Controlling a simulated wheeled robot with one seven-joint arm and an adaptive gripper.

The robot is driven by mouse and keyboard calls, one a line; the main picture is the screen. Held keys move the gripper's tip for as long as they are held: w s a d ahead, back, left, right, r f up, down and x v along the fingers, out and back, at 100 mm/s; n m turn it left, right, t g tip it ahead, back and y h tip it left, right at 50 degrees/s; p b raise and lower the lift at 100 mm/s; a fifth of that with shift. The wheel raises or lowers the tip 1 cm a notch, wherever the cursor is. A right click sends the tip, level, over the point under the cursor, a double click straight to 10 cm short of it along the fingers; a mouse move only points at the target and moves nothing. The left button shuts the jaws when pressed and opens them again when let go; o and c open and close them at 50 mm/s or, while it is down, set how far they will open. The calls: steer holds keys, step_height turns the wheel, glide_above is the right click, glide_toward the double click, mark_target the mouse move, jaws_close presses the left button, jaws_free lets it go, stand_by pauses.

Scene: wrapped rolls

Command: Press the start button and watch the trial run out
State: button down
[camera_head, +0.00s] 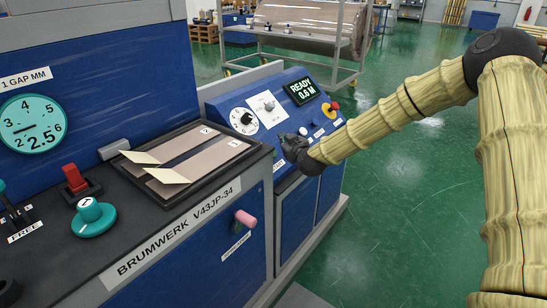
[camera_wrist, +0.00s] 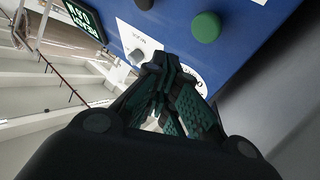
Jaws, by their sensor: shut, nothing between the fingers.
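A round green button (camera_wrist: 205,27) on the blue control panel shows in the wrist view, above and right of my fingertips. I cannot read a label beside it; in the head view I cannot make it out behind my gripper. My gripper (camera_head: 284,142) is at the front of the panel, and its fingers are together and empty in the wrist view (camera_wrist: 157,72). Whether the tips touch the panel is not clear. The display (camera_head: 302,90) reads READY 0.6 M; part of it also shows in the wrist view (camera_wrist: 84,17).
The panel (camera_head: 273,91) also carries a white dial (camera_head: 243,120), a small knob on a white plate (camera_head: 269,103) and a red button (camera_head: 334,106). Left is a bench with two numbered strips (camera_head: 208,146) in a dark tray. Green floor lies open at right.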

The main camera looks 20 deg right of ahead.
steer(key=shift+w+a+f+b, duration=0.3)
steer(key=shift+w+f+b, duration=0.1)
steer(key=shift+f, duration=0.2)
steer(key=shift+w+a+f+b, duration=0.25)
steer(key=shift+w+a+f, duration=0.1)
steer(key=shift+f, duration=0.3)
steer(key=shift+w+a+f+b, duration=0.3)
steer(key=shift+w+f+b, duration=0.1)
steer(key=shift+f, duration=0.2)
steer(key=shift+w+a+f, duration=0.15)
steer(key=shift+w+f, duration=0.05)
steer(key=shift+f, duration=0.1)
